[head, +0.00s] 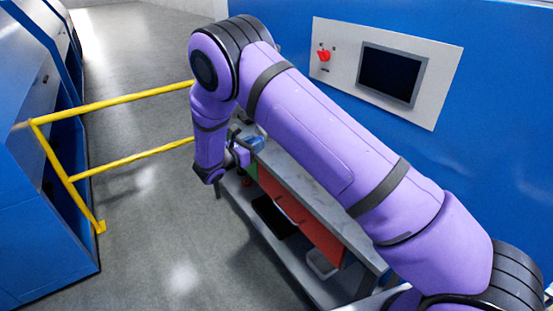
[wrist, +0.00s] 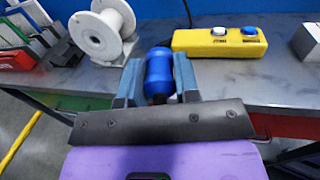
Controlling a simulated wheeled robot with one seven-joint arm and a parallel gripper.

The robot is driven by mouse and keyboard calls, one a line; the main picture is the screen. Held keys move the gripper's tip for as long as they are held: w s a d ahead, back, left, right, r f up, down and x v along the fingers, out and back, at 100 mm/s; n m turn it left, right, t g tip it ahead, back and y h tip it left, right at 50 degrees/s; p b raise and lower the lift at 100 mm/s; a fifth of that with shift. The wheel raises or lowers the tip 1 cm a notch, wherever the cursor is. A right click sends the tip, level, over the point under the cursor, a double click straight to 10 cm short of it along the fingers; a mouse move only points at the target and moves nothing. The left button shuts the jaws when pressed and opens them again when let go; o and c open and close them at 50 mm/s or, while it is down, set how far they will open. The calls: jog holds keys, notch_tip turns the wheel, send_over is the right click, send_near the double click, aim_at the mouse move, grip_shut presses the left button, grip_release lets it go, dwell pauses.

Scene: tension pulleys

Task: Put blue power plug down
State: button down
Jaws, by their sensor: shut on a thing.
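The blue power plug (wrist: 159,72) is a blue cylinder with a dark end, in the middle of the wrist view. My gripper (wrist: 158,80) is shut on it, with one finger at each side. The plug is in front of the grey workbench top (wrist: 285,84) in that view; I cannot tell whether it touches the bench. In the head view my arm hides most of the gripper and I cannot make out the plug clearly.
A yellow control box (wrist: 218,42) with a blue and a white button lies behind the plug. A white spool (wrist: 102,34) stands to the left. A yellow railing (head: 120,101) is left of the bench. Bare bench top shows at right.

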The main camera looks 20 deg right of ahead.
jog(key=s+a+f+m+g+h, duration=0.2)
jog(key=s+a+f+g, duration=0.1)
jog(key=a+f, duration=0.2)
send_over(275, 162)
jog(key=shift+w+f, duration=0.15)
jog(key=shift+f, duration=2.35)
jog(key=shift+f, duration=0.1)
jog(key=shift+d+f, duration=0.1)
jog(key=shift+f, duration=0.2)
jog(key=shift+f, duration=0.2)
